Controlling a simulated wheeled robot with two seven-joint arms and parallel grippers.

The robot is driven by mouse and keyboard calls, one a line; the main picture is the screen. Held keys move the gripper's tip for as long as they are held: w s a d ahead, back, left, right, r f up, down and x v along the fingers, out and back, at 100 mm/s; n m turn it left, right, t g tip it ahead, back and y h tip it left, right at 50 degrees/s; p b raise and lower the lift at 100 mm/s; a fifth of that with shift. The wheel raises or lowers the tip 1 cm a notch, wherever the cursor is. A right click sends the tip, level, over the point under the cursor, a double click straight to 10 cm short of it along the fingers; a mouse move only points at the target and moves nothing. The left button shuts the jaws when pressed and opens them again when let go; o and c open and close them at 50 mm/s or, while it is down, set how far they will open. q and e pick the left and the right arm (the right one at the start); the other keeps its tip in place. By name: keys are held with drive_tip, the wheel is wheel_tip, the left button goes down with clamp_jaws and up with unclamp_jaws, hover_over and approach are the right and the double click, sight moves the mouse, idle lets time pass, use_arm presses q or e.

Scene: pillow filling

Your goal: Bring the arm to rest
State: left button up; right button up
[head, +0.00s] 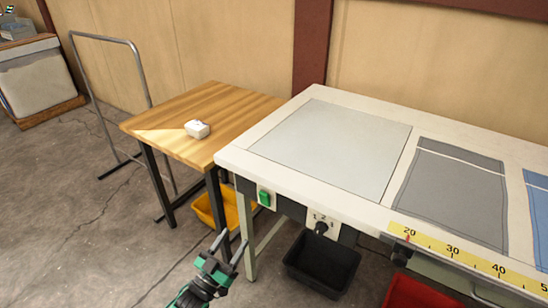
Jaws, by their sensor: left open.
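My left gripper (228,250) shows at the bottom of the head view, left of centre. Its two thin dark fingers stand apart, and nothing shows between them. It is in front of the near left leg of the white worktable (232,158), below the tabletop. My right gripper is not in the view.
A wooden table (215,105) with a small white object (197,129) stands left of the worktable. Grey (455,190) and blue (538,215) fabric pieces lie on the worktable. Yellow (205,210), black (322,262) and red (420,292) bins sit below. A metal rail (140,70) stands left.

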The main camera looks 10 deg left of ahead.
use_arm(q)
drive_tip(key=shift+f, duration=0.1)
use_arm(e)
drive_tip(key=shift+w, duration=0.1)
